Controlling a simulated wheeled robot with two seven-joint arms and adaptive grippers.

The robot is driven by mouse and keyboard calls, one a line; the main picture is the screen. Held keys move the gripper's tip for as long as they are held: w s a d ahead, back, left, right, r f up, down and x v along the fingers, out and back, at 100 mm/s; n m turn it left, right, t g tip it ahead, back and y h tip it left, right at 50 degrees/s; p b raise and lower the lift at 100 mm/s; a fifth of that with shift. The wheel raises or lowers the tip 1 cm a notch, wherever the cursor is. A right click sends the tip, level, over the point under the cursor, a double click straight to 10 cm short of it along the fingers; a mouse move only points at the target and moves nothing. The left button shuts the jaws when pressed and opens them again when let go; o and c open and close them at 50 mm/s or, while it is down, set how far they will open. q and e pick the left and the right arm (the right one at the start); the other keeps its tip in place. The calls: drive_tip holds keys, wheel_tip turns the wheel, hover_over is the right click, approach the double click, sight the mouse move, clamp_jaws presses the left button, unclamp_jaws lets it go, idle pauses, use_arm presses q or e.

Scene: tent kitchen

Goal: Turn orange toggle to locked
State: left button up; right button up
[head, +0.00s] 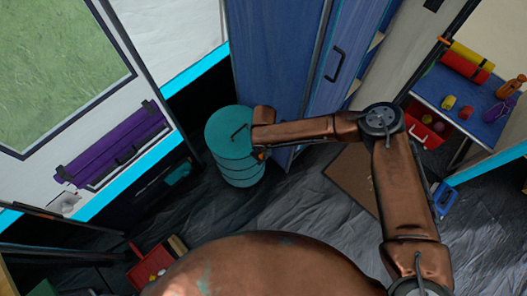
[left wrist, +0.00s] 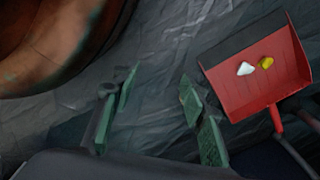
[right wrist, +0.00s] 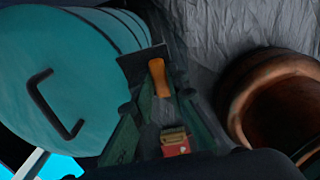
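The orange toggle (right wrist: 158,77) stands against a dark plate near the side of a teal barrel (right wrist: 85,75) in the right wrist view. My right gripper (right wrist: 162,98) looks open, with its green-padded fingers on either side of the toggle. I cannot tell whether they touch it. In the head view the barrel (head: 236,171) stands upright, with my right wrist against its right side and a small orange spot (head: 258,155) just below. The right fingers are mostly hidden there. My left gripper (left wrist: 158,85) is open and empty above the dark floor.
A red dustpan (left wrist: 255,85) with a white and a yellow piece lies right of my left gripper. Blue cabinet doors (head: 275,65) stand behind the barrel. A blue shelf (head: 465,100) with small items is at right. The wrinkled grey floor (head: 295,215) is mostly clear.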

clamp_jaws()
